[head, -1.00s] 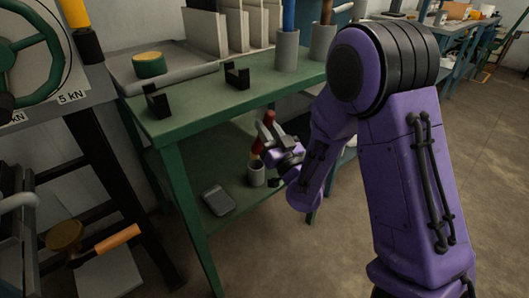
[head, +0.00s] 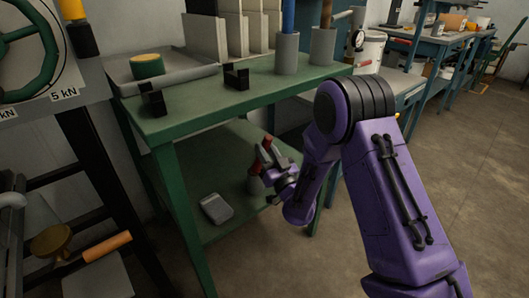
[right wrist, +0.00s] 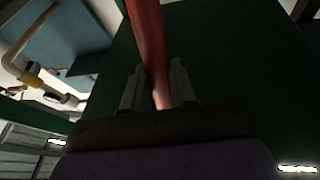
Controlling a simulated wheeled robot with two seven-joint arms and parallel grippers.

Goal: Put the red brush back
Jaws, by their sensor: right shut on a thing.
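My right gripper (head: 268,162) is shut on a red brush (head: 266,143) under the green bench. In the right wrist view the red handle (right wrist: 149,45) runs up between the two grey fingers (right wrist: 157,88). The fingers partly cover this spot, and I cannot tell whether the brush is in the cup. My left gripper is not in view.
A grey rounded box (head: 217,208) lies on the lower shelf near its front edge. The green benchtop (head: 200,105) is above, with black brackets (head: 236,76) and grey tubes (head: 287,52). A frame with an orange handle (head: 108,245) stands at left. Floor at right is clear.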

